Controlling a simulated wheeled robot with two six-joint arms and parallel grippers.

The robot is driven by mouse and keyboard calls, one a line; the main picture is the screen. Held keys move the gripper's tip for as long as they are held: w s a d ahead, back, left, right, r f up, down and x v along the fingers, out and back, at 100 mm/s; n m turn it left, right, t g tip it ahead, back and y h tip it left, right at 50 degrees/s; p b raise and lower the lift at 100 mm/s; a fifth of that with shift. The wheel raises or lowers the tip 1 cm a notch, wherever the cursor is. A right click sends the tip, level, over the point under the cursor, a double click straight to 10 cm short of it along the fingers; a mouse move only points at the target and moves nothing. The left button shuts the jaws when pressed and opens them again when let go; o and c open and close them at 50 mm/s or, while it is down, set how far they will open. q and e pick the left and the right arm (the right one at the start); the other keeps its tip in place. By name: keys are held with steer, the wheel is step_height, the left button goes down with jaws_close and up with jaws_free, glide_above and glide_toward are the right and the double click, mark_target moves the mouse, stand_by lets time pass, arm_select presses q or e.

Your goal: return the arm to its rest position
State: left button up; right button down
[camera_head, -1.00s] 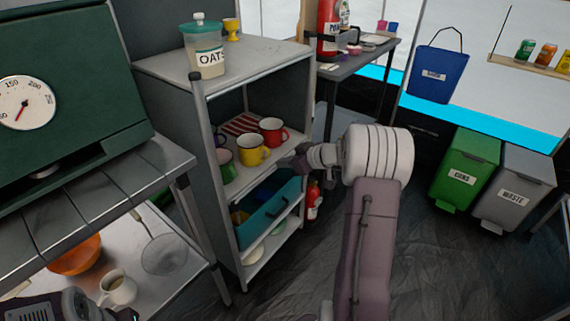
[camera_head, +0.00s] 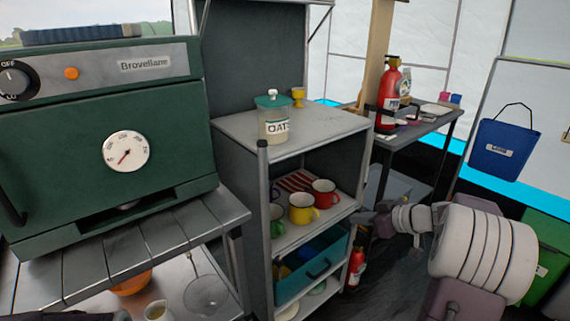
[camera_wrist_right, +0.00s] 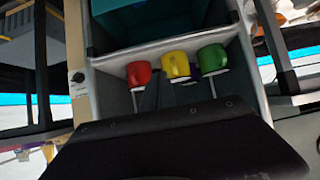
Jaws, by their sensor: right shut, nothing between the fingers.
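My right arm (camera_head: 470,255) reaches in from the lower right in the head view. My left gripper does not show; only a dark sliver lies at the lower left edge.
An oats jar (camera_head: 273,118) stands on the shelf unit's top. A teal bin (camera_head: 312,268) sits on its lower shelf. A green oven (camera_head: 100,150) is at left. A fire extinguisher (camera_head: 356,266) stands on the floor, close below my gripper. A green bin (camera_head: 545,235) is at right.

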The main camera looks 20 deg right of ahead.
steer(key=s+a+f+n+g+y, duration=0.1)
steer(key=a+n+g+y, duration=0.15)
steer(key=a, duration=0.75)
steer(key=a+f+n+g+y, duration=0.1)
steer(key=a+n+g, duration=0.15)
steer(key=a, duration=0.75)
steer(key=s+a+f+g+h, duration=0.1)
steer(key=s+a+f+g, duration=0.1)
steer(key=s+a+f, duration=0.3)
steer(key=s+a+f+g+h, duration=0.1)
steer(key=s+f+g+h, duration=0.1)
steer(key=s, duration=0.5)
steer(key=s+d+f+m+g+h, duration=0.1)
steer(key=s+d+f+m+h, duration=0.35)
steer(key=s+f, duration=0.2)
step_height(320, 180, up, 37)
steer(key=d+m+p, duration=0.2)
steer(key=m+p, duration=0.3)
steer(key=p, duration=3.2)
steer(key=shift+d+r+t, duration=0.15)
steer(key=shift+d+t, duration=0.1)
steer(key=shift+t, duration=0.15)
steer(key=shift+w, duration=0.1)
